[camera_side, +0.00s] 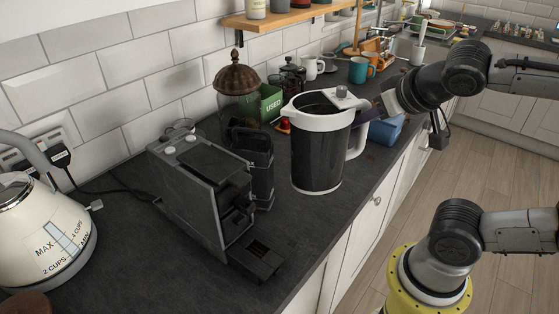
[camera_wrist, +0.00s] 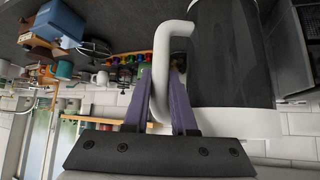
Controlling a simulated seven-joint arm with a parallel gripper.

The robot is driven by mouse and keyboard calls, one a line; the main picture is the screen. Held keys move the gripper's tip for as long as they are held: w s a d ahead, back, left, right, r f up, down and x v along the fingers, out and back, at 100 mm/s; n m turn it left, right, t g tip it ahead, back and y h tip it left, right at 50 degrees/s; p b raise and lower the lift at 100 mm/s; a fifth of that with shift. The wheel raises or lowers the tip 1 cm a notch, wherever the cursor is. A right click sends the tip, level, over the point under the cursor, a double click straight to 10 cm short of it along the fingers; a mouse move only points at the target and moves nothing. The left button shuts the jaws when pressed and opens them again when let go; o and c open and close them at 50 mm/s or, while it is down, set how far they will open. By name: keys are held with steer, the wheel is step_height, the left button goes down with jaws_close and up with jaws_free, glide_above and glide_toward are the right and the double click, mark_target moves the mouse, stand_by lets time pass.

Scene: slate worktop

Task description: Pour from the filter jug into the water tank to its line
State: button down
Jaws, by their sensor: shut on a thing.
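The filter jug (camera_side: 318,150) is a dark see-through pitcher with a white rim, base and handle. It looks upright in the side view, right of the coffee machine; I cannot tell whether its base touches the worktop. My gripper (camera_side: 368,108) is at its handle side. In the wrist view, the purple fingers of my gripper (camera_wrist: 165,82) are shut on the white handle (camera_wrist: 160,60), with the jug body (camera_wrist: 232,60) beside them. A dark tank (camera_side: 262,172), seemingly the water tank, stands at the coffee machine, left of the jug. Its line and water level cannot be made out.
The grey coffee machine (camera_side: 200,180) and cream kettle (camera_side: 45,235) stand on the left. A domed brown jar (camera_side: 237,85), a green "USED" bin (camera_side: 270,102) and mugs (camera_side: 360,70) are behind. A blue container (camera_side: 386,130) is right of the jug. The front worktop is clear.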

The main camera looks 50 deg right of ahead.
stand_by(0.5)
steer(key=w+d+f+m+g+h, duration=0.15)
steer(key=w+d, duration=0.25)
steer(key=d, duration=0.6)
steer(key=w+d+f+m+h, duration=0.1)
steer(key=w+d+m, duration=0.3)
steer(key=d, duration=0.6)
steer(key=w+a+f+n+y, duration=0.1)
steer(key=w+a+n+y, duration=0.3)
steer(key=w+n, duration=0.3)
steer(key=w+a+f+n+t+y, duration=0.1)
steer(key=w+a+f+n+y, duration=0.1)
steer(key=w+a+n+y, duration=0.3)
steer(key=w+n, duration=0.2)
steer(key=shift+w, duration=0.3)
steer(key=shift+r+n+y, duration=0.15)
steer(key=shift+n+y, duration=0.1)
